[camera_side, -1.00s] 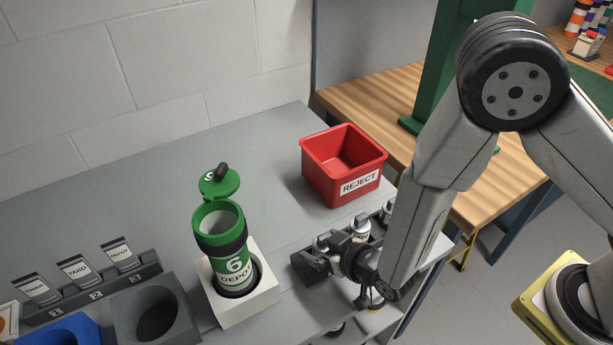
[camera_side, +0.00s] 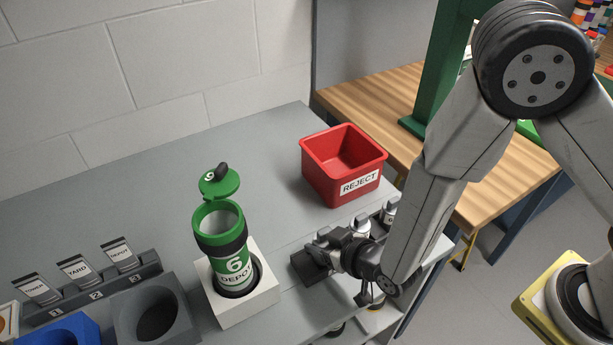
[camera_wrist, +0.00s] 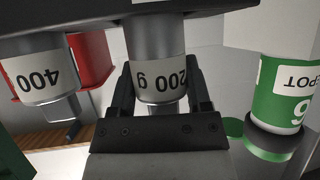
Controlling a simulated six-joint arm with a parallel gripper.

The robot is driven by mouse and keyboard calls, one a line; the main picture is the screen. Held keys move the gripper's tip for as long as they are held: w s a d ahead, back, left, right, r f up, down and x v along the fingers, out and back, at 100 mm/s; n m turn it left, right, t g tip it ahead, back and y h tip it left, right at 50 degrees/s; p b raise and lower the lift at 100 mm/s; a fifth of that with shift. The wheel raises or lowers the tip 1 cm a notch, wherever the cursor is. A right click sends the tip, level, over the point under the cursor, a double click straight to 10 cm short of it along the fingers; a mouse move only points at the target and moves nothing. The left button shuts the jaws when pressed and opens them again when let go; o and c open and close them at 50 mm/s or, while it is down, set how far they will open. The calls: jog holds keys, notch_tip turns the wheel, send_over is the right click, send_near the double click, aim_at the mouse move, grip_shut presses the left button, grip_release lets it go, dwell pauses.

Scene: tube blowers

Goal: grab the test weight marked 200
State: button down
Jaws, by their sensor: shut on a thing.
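The test weight marked 200 g (camera_wrist: 158,80) is a grey metal cylinder with a white label, upside down in the wrist view. My gripper (camera_wrist: 160,98) has one finger on each side of it and is shut on it. The weight's upper part is under a dark rack edge in that picture. In the side view my gripper (camera_side: 322,246) is low at the weight rack, and it hides most of the held weight. A weight marked 400 (camera_wrist: 40,78) hangs beside it in the wrist view.
A red REJECT bin (camera_side: 345,170) stands behind the rack. A green tube marked 6 DEPOT (camera_side: 232,262) stands open-lidded in a white holder (camera_side: 262,295) close to my gripper's left. Other weights (camera_side: 389,214) stand close by. The grey bench behind the tube is clear.

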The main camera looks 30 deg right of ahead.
jog(key=shift+r, duration=4.25)
